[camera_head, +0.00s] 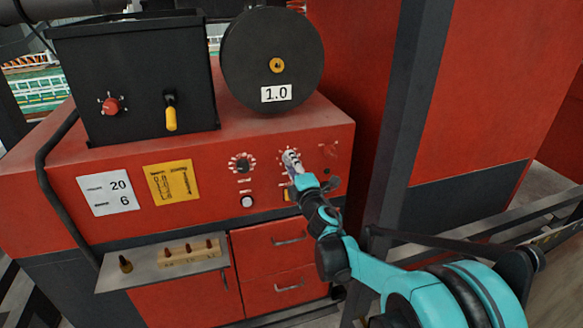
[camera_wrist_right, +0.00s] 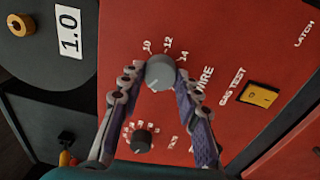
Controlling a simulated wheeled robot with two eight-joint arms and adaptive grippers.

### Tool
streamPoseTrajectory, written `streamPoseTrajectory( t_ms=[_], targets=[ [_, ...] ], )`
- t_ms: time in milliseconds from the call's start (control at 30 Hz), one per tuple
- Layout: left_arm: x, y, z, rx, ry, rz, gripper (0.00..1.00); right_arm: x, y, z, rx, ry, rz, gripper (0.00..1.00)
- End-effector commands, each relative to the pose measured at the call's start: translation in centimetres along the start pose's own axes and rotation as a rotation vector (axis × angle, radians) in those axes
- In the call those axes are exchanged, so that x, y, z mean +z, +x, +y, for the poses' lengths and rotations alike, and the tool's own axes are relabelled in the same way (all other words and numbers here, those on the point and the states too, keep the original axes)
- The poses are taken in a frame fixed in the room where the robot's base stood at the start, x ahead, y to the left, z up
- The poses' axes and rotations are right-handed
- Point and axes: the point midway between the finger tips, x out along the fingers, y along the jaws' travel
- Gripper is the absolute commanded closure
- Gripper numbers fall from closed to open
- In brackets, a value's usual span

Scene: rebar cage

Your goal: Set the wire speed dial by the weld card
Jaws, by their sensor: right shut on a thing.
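The wire speed dial (camera_wrist_right: 160,72) is a grey round knob on the red panel, with "10", "12", "14" and "WIRE" printed around it in the right wrist view. My right gripper (camera_wrist_right: 160,78) is shut on this dial, one finger on each side of it. The dial's pointer setting cannot be read clearly. The white weld card (camera_head: 109,192) on the left of the panel shows "20" above "6". My left gripper is not in view.
A black dial (camera_head: 241,163) sits left of the gripper, also seen in the wrist view (camera_wrist_right: 140,139). A yellow gas test switch (camera_wrist_right: 260,95) is close by. A black spool (camera_head: 272,62) marked "1.0" stands above. A small shelf (camera_head: 160,268) juts out lower left.

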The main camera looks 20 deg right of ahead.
Motion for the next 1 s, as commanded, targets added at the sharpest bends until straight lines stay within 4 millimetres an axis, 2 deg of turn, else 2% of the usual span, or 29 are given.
streamPoseTrajectory(
  t_ms=[400, 967, 1000],
  targets=[
    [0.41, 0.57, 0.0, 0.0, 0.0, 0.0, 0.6, -0.01, -0.01, -0.03, 0.002, 0.198, -0.012, 0.96],
    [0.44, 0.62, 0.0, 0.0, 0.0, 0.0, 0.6, 0.0, -0.03, -0.02, 0.002, 0.227, -0.014, 0.96],
    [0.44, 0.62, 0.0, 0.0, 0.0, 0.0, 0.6, 0.0, -0.03, -0.02, 0.002, 0.227, -0.014, 0.62]
  ],
)
